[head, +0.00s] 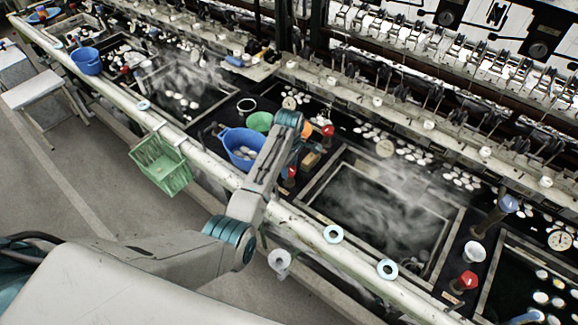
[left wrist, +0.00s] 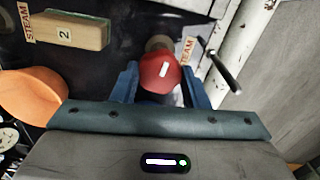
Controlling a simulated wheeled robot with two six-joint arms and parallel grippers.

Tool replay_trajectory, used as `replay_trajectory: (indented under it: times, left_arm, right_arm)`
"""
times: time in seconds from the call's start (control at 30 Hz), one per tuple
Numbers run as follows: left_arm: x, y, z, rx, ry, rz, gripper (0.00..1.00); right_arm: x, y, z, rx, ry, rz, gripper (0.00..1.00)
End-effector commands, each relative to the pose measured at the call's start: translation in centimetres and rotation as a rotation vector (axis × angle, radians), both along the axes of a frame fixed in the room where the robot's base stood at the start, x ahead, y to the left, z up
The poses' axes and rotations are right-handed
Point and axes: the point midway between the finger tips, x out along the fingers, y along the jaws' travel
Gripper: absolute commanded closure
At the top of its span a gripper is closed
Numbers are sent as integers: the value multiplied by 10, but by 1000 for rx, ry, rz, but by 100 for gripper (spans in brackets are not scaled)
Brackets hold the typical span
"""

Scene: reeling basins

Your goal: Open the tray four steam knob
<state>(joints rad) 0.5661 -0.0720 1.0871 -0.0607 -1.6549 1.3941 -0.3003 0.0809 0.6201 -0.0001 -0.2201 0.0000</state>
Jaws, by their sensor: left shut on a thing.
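My left gripper (head: 290,166) reaches down at the front edge of the bench, beside the steaming basin. In the left wrist view its two blue fingers (left wrist: 160,84) are shut on a red knob (left wrist: 160,69) with a white mark on top. The same red knob (head: 291,172) shows partly behind the gripper in the head view. A STEAM label (left wrist: 187,52) lies beside it. A wooden block marked 2 (left wrist: 68,31) lies nearby. Other red knobs stand behind the gripper (head: 328,130) and at the lower right (head: 468,280). My right gripper is not in view.
A steaming basin (head: 455,233) is right of the gripper. A blue bowl (head: 231,137) and green bowl (head: 260,121) stand to its left. An orange object (left wrist: 32,92) is close by. A green basket (head: 160,164) hangs on the front rail. The floor at left is mostly clear.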

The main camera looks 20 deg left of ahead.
Motion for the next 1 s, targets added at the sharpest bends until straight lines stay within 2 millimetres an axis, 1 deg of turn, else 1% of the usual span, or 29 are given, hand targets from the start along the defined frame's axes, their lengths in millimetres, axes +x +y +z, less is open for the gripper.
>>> replay_trajectory:
  times: [0.3, 0.73, 0.77, 0.83, 0.87, 1.0]
  left_arm:
    - [1, 0, 1, 1, -3, 82, 82]
    - [1, 0, 2, 1, -4, 90, 82]
    - [1, 0, 2, 1, -4, 90, 56]
    - [1, 0, 1, 1, -4, 90, 42]
    - [1, 0, 1, 1, -3, 89, 38]
    - [1, 0, 1, 1, -2, 89, 38]
  right_arm:
    - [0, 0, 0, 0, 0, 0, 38]
    - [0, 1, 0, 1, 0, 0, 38]
    - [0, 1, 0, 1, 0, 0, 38]
    - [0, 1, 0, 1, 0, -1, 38]
    - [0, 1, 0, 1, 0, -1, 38]
    - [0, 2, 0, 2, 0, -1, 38]
